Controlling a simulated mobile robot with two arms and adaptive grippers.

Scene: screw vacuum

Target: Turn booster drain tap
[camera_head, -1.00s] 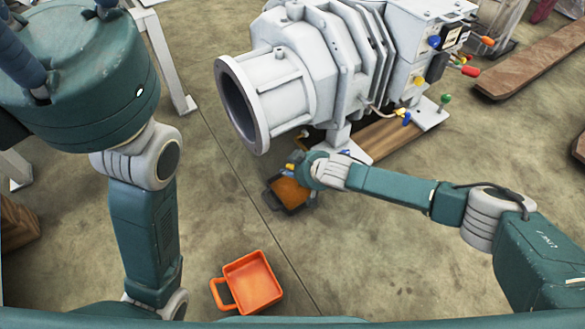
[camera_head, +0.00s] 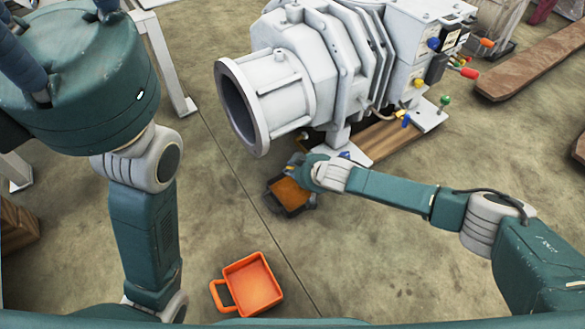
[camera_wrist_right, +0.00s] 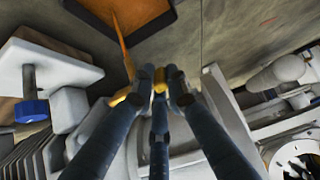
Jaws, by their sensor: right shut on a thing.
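The booster drain tap shows as a small yellow part (camera_wrist_right: 160,80) between my right fingertips in the right wrist view; the fingers cover most of it. My right gripper (camera_wrist_right: 160,88) is shut on it. In the head view the right gripper (camera_head: 303,168) is low beside the white pump (camera_head: 285,95), and the tap is hidden there. A thin orange stream (camera_wrist_right: 122,42) runs between the yellow fitting (camera_wrist_right: 121,97) and a dark tray (camera_wrist_right: 143,37). The tray also shows in the head view (camera_head: 292,213), with orange inside.
An orange open container with a handle (camera_head: 251,284) stands on the floor near me. A wooden board (camera_head: 385,138) lies under the pump. A blue knob (camera_wrist_right: 31,110) shows at left in the wrist view. Floor between the container and tray is clear.

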